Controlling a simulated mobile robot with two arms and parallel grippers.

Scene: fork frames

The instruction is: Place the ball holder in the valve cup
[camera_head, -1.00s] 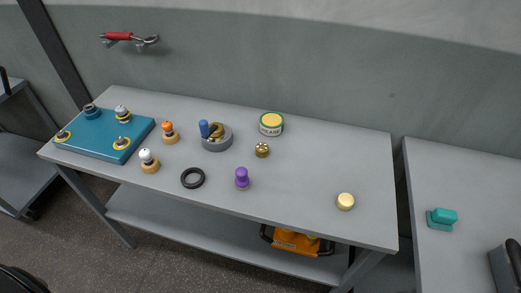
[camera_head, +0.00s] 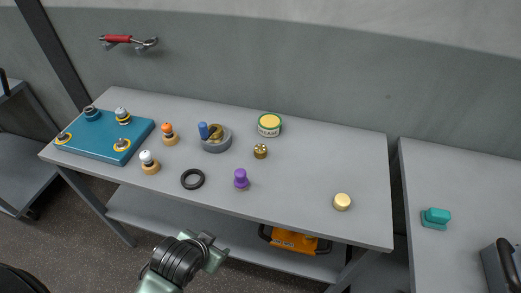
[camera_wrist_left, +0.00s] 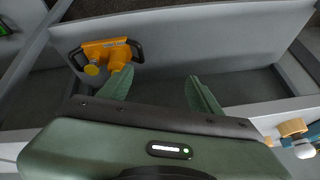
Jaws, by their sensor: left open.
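A small brass piece with a dotted top (camera_head: 260,151), which looks like the ball holder, stands upright on the table right of centre. A grey round cup (camera_head: 224,145), perhaps the valve cup, stands left of it with a brass part and a blue-handled piece in it; I cannot be sure of either name. My left gripper (camera_head: 211,248) is low in front of the table, well away from both. In the left wrist view its two green fingers (camera_wrist_left: 160,92) are apart with nothing between them. My right gripper is not in view.
The table (camera_head: 310,180) also bears a blue board (camera_head: 85,142), a black ring (camera_head: 192,179), a purple-knobbed piece (camera_head: 241,179), a grease tin (camera_head: 269,125) and a pale yellow disc (camera_head: 342,202). An orange tool (camera_wrist_left: 107,50) lies on the lower shelf. The table's right part is mostly clear.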

